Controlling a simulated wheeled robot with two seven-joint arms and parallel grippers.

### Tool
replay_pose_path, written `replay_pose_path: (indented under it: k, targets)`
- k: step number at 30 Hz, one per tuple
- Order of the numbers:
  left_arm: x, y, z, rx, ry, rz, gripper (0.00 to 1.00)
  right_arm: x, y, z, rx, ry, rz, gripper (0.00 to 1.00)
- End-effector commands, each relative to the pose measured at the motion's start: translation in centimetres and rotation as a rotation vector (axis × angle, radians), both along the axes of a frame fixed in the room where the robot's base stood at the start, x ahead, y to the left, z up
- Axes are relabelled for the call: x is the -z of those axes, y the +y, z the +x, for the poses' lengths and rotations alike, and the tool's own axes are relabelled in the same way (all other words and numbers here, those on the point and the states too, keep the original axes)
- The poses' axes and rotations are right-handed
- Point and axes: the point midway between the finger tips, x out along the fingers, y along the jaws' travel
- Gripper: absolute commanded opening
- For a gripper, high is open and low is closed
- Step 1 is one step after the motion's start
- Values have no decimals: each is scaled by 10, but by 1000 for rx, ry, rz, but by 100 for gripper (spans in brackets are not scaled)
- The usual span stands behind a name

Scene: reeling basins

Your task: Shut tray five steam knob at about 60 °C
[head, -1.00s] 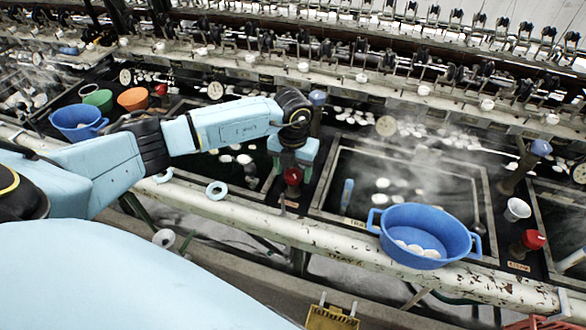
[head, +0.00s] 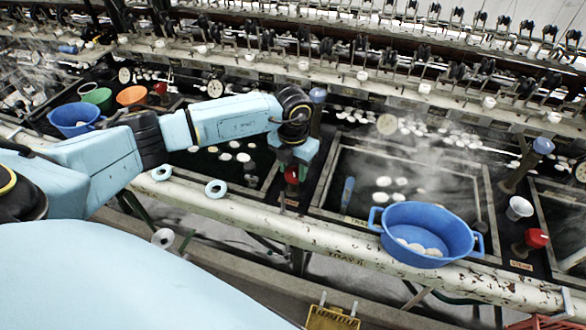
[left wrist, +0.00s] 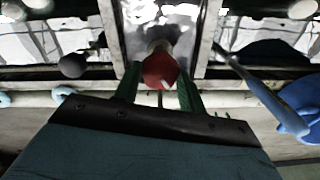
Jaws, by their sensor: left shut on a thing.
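A red steam knob (head: 291,174) stands on the dark strip at the left edge of the steaming basin (head: 330,172). My left gripper (head: 291,166) points down over it from above and is shut on it. My right gripper is not in view.
A blue two-handled bowl (head: 398,215) with pale cocoons stands on the front rail, right of the knob. A blue-topped post (head: 317,97) rises close behind my wrist. Another red knob (head: 536,238) and a white cup (head: 519,208) are at right. Steam hangs over the basin.

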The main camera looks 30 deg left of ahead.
Motion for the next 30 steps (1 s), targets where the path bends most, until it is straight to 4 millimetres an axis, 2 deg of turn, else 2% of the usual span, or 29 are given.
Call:
replay_pose_path:
  k: [15, 30]
  targets:
    - [1, 1, 1, 405, -2, 0, 18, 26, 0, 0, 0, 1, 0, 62]
    - [-1, 1, 1, 566, -2, 0, 18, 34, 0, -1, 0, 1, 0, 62]
